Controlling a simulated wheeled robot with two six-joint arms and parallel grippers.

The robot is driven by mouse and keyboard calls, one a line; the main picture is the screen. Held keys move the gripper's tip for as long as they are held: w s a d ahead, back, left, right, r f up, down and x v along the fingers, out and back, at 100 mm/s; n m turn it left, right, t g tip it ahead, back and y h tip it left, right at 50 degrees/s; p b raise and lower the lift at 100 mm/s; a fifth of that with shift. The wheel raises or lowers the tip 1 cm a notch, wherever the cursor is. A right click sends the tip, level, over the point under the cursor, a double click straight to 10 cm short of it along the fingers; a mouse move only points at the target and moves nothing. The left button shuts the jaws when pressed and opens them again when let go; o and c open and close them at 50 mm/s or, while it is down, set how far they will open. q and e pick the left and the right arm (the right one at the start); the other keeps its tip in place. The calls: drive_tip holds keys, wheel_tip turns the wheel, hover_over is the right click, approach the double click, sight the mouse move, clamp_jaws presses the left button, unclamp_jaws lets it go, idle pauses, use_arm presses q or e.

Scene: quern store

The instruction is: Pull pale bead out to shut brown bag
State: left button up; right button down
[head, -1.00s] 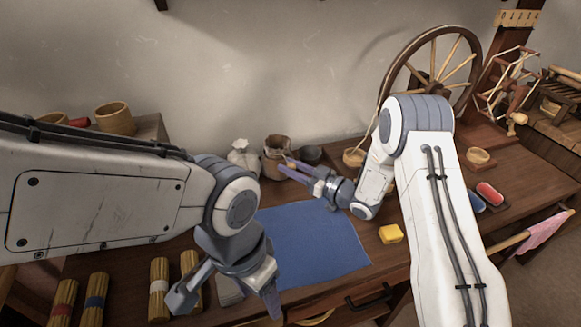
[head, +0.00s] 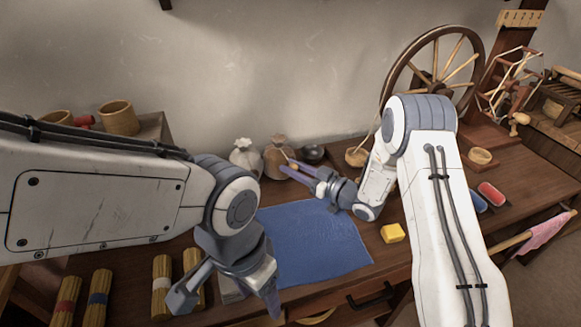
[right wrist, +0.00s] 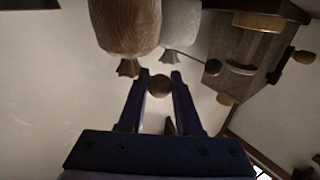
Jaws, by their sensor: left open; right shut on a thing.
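The brown bag (head: 278,162) stands at the back of the bench, its neck gathered in under a flared top. In the right wrist view the bag (right wrist: 125,25) appears upside down, its narrow neck close to my fingertips. My right gripper (head: 294,168) is beside the bag's right side. In the right wrist view it (right wrist: 160,76) is shut on the round pale bead (right wrist: 159,87), which sits between the fingertips, apart from the bag. The cord is too fine to make out. My left gripper (head: 226,300) is open and empty over the bench's front left.
A white tied bag (head: 244,158) stands left of the brown bag, and a dark bowl (head: 312,154) to its right. A blue cloth (head: 315,240) lies in front, with a yellow block (head: 393,233) on its right. A spinning wheel (head: 440,65) stands at back right.

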drive_tip(key=shift+s+d+r, duration=0.1)
drive_tip(key=shift+s+d, duration=0.15)
drive_tip(key=shift+s, duration=0.2)
drive_tip(key=shift+w+d, duration=0.1)
drive_tip(key=shift+d, duration=0.25)
drive_tip(key=c, duration=0.6)
unclamp_jaws()
drive_tip(key=shift+a, duration=0.3)
drive_tip(key=v, duration=1)
drive_tip(key=shift+s+d, duration=0.2)
drive_tip(key=shift+s, duration=0.05)
